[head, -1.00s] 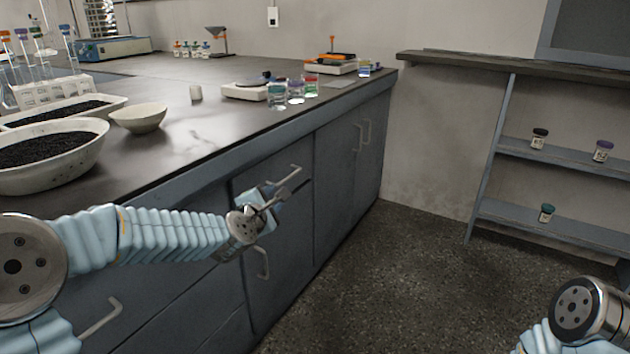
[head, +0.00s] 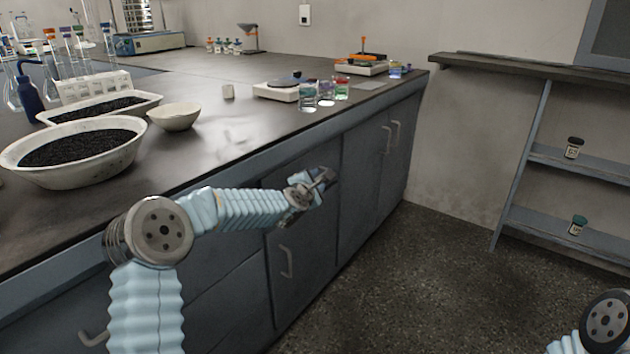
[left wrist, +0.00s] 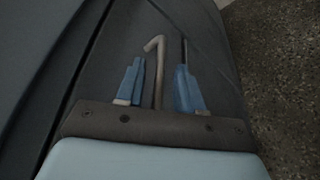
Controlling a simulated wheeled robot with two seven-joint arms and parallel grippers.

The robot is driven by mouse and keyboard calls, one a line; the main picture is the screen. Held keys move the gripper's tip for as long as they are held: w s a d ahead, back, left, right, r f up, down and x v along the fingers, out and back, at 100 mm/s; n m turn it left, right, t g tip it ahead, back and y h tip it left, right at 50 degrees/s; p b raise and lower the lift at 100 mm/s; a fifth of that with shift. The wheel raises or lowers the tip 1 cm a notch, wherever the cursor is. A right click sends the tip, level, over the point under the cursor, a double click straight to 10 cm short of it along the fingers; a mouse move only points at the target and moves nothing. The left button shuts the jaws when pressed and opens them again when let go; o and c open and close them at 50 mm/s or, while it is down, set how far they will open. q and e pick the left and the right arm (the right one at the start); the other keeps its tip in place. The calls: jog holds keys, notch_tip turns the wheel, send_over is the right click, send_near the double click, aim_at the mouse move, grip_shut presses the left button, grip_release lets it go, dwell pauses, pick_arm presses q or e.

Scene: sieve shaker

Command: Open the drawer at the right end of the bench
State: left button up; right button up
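The drawer (head: 331,158) is a dark blue-grey front under the worktop, and it looks closed. My left gripper (head: 322,181) is in front of it and hides its handle in the head view. In the left wrist view the metal drawer handle (left wrist: 158,72) stands between the two blue-tipped fingers of my left gripper (left wrist: 160,68). The fingers are apart, with gaps beside the handle. My right gripper is out of view; only part of that arm shows at the lower right of the head view.
The bench top (head: 215,150) carries bowls of dark grains (head: 80,175), a white bowl (head: 174,117), a balance (head: 277,90) and beakers (head: 307,97) near its edge. A cupboard handle (head: 287,261) sticks out below the drawer. Floor (head: 420,275) to the right is clear.

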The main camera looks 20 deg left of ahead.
pick_arm(q)
grip_shut()
dwell(0.3)
jog(key=s+d+b, duration=0.1)
jog(key=s+d, duration=0.3)
jog(key=d, duration=0.7)
jog(key=s+d+b, duration=0.1)
jog(key=s+d, duration=0.3)
jog(key=d, duration=0.8)
jog(key=s+d+b, duration=0.2)
jog(key=s+d, duration=0.3)
jog(key=d, duration=0.7)
jog(key=shift+d+f, duration=0.15)
grip_release()
